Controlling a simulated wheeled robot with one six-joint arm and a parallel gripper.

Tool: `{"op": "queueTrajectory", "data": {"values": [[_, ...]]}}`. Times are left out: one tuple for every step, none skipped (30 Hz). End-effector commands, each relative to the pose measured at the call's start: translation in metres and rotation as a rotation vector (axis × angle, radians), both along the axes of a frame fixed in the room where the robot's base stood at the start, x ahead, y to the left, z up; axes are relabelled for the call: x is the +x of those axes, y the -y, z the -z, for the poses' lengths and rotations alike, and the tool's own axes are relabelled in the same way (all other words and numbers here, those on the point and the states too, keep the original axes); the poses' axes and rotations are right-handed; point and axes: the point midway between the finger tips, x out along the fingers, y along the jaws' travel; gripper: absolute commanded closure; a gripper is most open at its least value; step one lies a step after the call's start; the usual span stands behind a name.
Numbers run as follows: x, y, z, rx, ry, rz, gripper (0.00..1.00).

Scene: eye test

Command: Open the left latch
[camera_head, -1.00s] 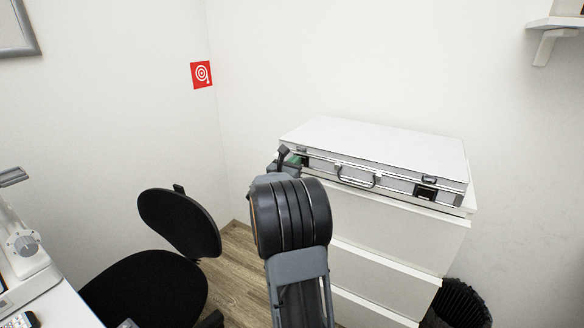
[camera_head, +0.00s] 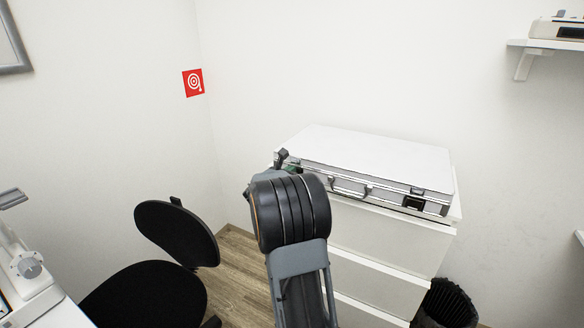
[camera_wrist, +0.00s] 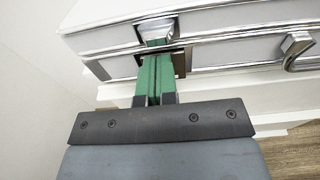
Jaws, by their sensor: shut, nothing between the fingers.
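A silver-edged white case (camera_head: 375,155) lies closed on a white drawer cabinet (camera_head: 375,238). Its left latch (camera_wrist: 156,32) shows in the wrist view as a silver tab above a dark plate. My gripper (camera_wrist: 156,57) has its green fingers together, with tips just below the tab and in front of the dark plate. I cannot tell whether they touch the latch. In the head view my arm hides the left latch and most of the gripper. The right latch (camera_head: 414,202) and the case handle (camera_head: 350,189) show on the front face.
A black chair (camera_head: 175,235) stands left of my arm. A black bin (camera_head: 446,303) stands right of the cabinet. A white desk with equipment (camera_head: 28,265) is at the left edge. A wall shelf (camera_head: 545,45) is at upper right.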

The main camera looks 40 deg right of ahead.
Motion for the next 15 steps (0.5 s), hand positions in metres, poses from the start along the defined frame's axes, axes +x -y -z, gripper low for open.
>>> {"op": "queueTrajectory", "data": {"values": [[-0.002, 0.005, -0.006, -0.014, 0.008, 0.008, 1.0], [-0.002, 0.005, -0.006, -0.014, 0.008, 0.009, 1.0], [-0.002, 0.005, -0.006, -0.015, 0.008, 0.009, 1.0], [-0.002, 0.005, -0.006, -0.015, 0.008, 0.009, 1.0], [-0.003, 0.004, -0.006, -0.016, 0.01, 0.01, 1.0], [-0.003, 0.003, -0.007, -0.016, 0.01, 0.01, 1.0], [-0.004, 0.001, -0.007, -0.017, 0.01, 0.01, 1.0], [-0.005, -0.002, -0.008, -0.017, 0.01, 0.01, 1.0], [-0.006, -0.008, -0.008, -0.016, 0.009, 0.01, 1.0], [-0.006, -0.013, -0.007, -0.015, 0.009, 0.007, 1.0], [-0.007, -0.018, -0.008, -0.014, 0.009, 0.007, 1.0], [-0.008, -0.026, -0.008, -0.012, 0.007, 0.004, 1.0], [-0.009, -0.033, -0.009, -0.012, 0.007, 0.001, 1.0], [-0.01, -0.039, -0.009, -0.012, 0.006, 0.0, 1.0], [-0.011, -0.048, -0.009, -0.01, 0.006, -0.002, 1.0]]}}
